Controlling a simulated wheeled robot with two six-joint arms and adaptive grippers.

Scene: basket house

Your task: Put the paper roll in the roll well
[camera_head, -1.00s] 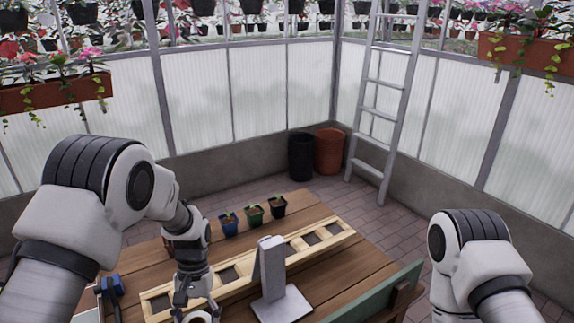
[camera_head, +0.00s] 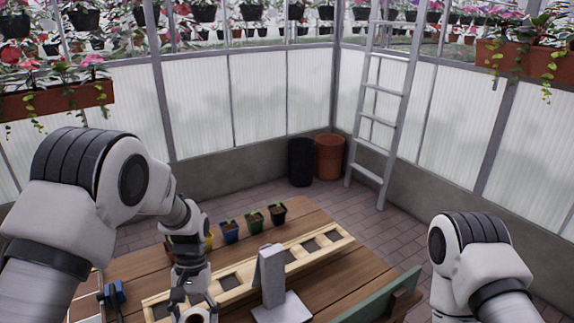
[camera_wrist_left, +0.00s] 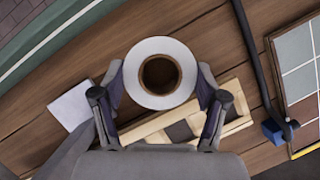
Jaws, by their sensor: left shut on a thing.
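The paper roll is a white ring with a brown core (camera_wrist_left: 134,74), seen end-on in the left wrist view. My left gripper (camera_wrist_left: 160,78) is shut on it, one finger on each side. In the head view the left gripper (camera_head: 192,301) is low over the near part of the table, with the roll (camera_head: 195,317) cut off by the bottom edge. A pale wooden rack (camera_head: 293,266) with several dark square openings lies behind the gripper; it also shows in the left wrist view (camera_wrist_left: 238,84). I cannot tell which opening is the roll well. My right gripper is out of view.
A grey-white stand (camera_head: 270,277) on a flat base is right of the left gripper. Small seedling pots (camera_head: 253,220) stand along the table's far side. A blue-ended tool (camera_head: 115,291) lies left.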

